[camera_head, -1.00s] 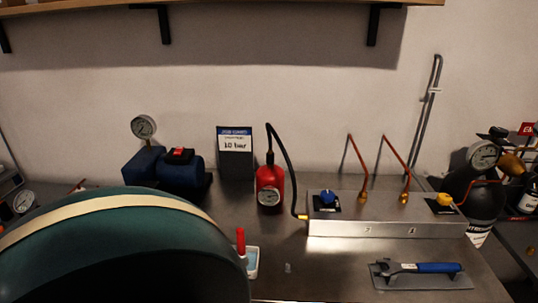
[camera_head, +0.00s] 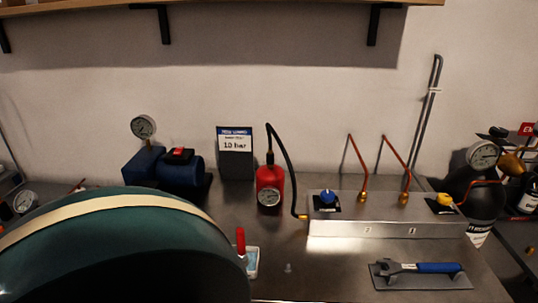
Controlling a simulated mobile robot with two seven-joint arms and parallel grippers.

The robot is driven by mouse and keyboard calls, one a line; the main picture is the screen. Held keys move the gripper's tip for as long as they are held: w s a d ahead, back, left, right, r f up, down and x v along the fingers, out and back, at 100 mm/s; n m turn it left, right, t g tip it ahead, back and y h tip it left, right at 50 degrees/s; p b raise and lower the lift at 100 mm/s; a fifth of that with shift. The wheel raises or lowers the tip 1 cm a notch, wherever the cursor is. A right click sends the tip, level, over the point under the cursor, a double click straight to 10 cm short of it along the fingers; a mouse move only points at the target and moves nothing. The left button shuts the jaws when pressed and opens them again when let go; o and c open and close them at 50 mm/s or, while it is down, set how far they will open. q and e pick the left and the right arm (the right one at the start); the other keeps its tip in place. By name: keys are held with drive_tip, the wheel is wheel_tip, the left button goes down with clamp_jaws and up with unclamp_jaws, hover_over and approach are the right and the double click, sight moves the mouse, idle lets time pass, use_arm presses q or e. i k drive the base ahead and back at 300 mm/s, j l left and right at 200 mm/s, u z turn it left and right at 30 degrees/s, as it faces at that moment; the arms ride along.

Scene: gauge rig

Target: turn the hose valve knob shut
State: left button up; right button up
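A blue knob (camera_head: 328,197) sits on a black plate at the left end of a silver manifold block (camera_head: 385,229) on the bench. A black hose (camera_head: 289,169) runs from the top of a red cylinder (camera_head: 264,180) down to a brass fitting (camera_head: 303,217) at the block's left end, close to the blue knob. A yellow knob (camera_head: 444,201) sits at the block's right end. I cannot tell from the view how far either knob is turned. Neither of my grippers is in view.
A large dark green rounded shape (camera_head: 120,235) with a cream band hides the near left. A red-handled tool in a small tray (camera_head: 252,262) and a blue-handled wrench (camera_head: 430,267) lie in front.

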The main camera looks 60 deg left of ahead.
sight(327, 196)
drive_tip(key=u, duration=1.35)
